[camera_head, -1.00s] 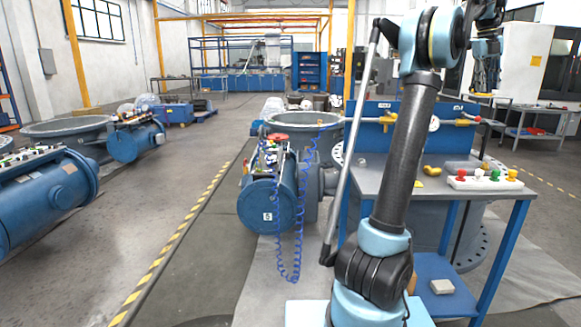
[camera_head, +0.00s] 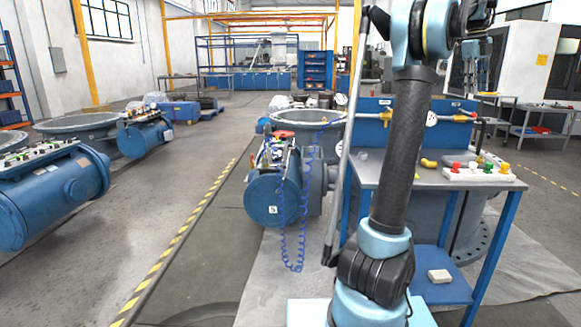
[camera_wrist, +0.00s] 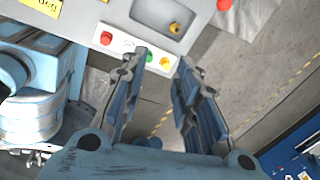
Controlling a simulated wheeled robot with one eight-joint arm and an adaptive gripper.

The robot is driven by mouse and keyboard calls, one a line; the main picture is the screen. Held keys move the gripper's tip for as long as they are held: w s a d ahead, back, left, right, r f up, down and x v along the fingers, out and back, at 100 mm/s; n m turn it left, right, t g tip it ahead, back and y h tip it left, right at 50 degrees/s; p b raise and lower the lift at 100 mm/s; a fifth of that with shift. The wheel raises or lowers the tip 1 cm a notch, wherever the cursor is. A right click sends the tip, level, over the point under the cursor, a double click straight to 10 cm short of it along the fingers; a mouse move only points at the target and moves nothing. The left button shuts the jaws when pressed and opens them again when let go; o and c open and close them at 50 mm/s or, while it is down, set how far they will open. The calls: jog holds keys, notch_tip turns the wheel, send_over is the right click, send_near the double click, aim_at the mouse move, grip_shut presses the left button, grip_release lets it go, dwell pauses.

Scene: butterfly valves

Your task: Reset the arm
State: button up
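My gripper (camera_wrist: 162,62) is open in the wrist view, its two fingers apart with nothing between them. Beyond the fingertips is a white strip (camera_wrist: 136,48) with red, green and yellow buttons; the fingers partly cover it in the picture. In the head view my arm rises in front of the workbench (camera_head: 440,178) and bends over at the top right. My gripper (camera_head: 475,72) hangs fingers down there, above the bench in the picture.
The bench carries a white button block (camera_head: 478,174) and yellow fittings (camera_head: 430,162). A blue actuator (camera_head: 272,198) with a coiled blue hose (camera_head: 300,225) stands left of my arm. More blue valve units (camera_head: 55,190) stand at far left. The aisle between is clear.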

jog(key=s+a+f+n, duration=0.3)
jog(key=a+f+n, duration=0.25)
jog(key=a, duration=0.45)
jog(key=s+a+f+n+t, duration=0.1)
jog(key=s+a+f+n, duration=0.25)
jog(key=a+n, duration=0.45)
jog(key=s+a+f+n, duration=0.25)
jog(key=a+f, duration=0.25)
jog(key=a, duration=0.7)
jog(key=s+a+f+n, duration=0.5)
jog(key=s+f+n, duration=0.1)
jog(key=f, duration=0.3)
jog(key=s+a+f+n+y, duration=0.1)
jog(key=s+a+f+n, duration=0.4)
jog(key=f, duration=0.4)
jog(key=s+a+f+n+t+y, duration=0.1)
jog(key=s+a+f+n, duration=0.5)
jog(key=s+f, duration=0.3)
jog(key=shift+f+n, duration=0.4)
jog(key=shift+f, duration=0.2)
jog(key=shift+w, duration=0.15)
jog(key=shift+w+f, duration=0.2)
jog(key=shift+w, duration=0.15)
